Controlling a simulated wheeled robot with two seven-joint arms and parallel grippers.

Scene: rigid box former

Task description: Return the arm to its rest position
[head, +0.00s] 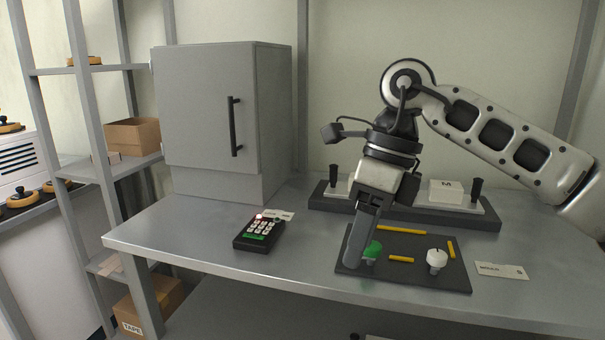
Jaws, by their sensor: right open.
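My right arm comes in from the right over the grey table (205,222). Its gripper (358,255) points down over the left part of a dark mat (415,279). The gripper's fingers overlap in this view, and nothing shows held between them. A green-topped piece (374,249) sits right beside the fingertips, partly hidden by them; I cannot tell whether they touch. A white-topped round piece (437,257) stands at the right of the mat. My left gripper is not in view.
Yellow bars (401,259) lie on the mat. Behind it is a dark base (470,217) with white blocks (446,191) and black posts. A black keypad (259,234) and a grey cabinet (200,120) stand left. A label card (502,270) lies right. The table's front left is clear.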

